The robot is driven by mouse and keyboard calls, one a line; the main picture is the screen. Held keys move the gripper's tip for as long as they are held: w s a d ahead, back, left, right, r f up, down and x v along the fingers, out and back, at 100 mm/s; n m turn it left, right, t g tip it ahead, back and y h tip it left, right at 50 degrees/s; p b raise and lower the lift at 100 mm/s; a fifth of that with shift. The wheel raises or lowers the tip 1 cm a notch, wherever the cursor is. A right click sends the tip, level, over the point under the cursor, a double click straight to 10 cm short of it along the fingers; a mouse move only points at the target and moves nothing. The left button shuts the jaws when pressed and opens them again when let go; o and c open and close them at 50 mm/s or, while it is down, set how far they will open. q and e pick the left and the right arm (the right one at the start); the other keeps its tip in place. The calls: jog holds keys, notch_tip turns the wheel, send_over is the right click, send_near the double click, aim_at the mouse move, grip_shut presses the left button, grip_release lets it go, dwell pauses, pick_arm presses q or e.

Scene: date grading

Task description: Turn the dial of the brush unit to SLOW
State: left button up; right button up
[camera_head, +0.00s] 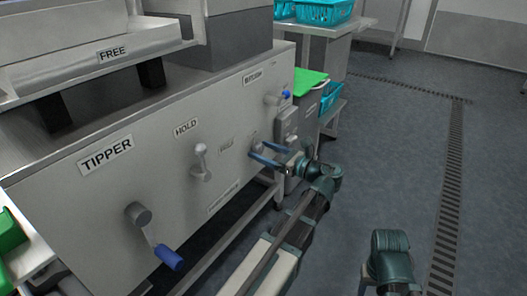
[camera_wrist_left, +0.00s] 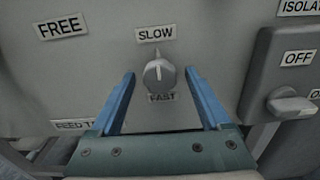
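The dial (camera_wrist_left: 158,74) is a grey round knob on the pale panel in the left wrist view. Its narrow tip and white line point up toward the SLOW label (camera_wrist_left: 155,33). The FAST label (camera_wrist_left: 162,97) is just below it. My left gripper (camera_wrist_left: 160,76) is open, with one blue finger on each side of the dial and a visible gap on both sides. In the head view my left gripper (camera_head: 258,150) is at the right part of the panel, partly hiding the dial area.
A grey isolator box (camera_wrist_left: 288,85) with a knob marked OFF is right of the dial. Along the panel are a lever (camera_head: 201,162) under HOLD and a crank with a blue handle (camera_head: 168,257). A green-lidded bin (camera_head: 308,80) stands beyond. Floor at right is clear.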

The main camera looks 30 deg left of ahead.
pick_arm(q)
jog(key=shift+d, duration=0.1)
jog(key=s+d, duration=0.1)
jog(key=d, duration=1.2)
jog(key=shift+d, duration=0.3)
jog(key=shift+s, duration=0.1)
